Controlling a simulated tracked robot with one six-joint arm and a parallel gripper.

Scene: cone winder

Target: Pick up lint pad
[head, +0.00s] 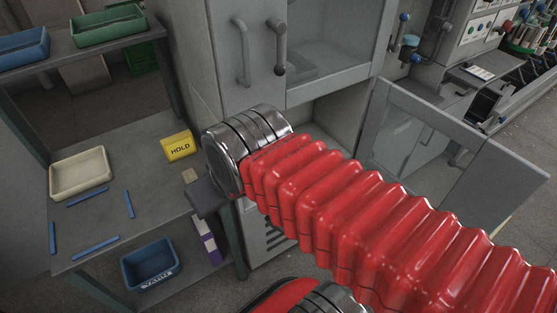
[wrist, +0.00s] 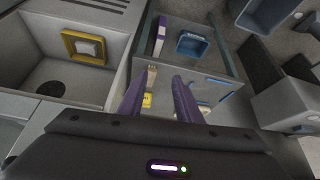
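A pale, soft-looking pad (wrist: 88,48) sits inside a yellow square frame (wrist: 69,39) in the open machine compartment, at the upper left of the wrist view. It looks like the lint pad, but I cannot be sure. It is hidden in the head view. My gripper (wrist: 163,76) shows two purple fingers held apart, with nothing clearly held between them. The fingers point toward the side table, to the right of the compartment and apart from the pad. In the head view my gripper is mostly hidden behind my arm; only a dark part shows at the table edge.
The grey table (head: 115,190) holds a cream tray (head: 80,173), a yellow HOLD block (head: 178,146), a small tan block (head: 189,175) and several blue strips. A blue bin (head: 150,264) sits below. An open cabinet door (head: 440,145) juts out at right.

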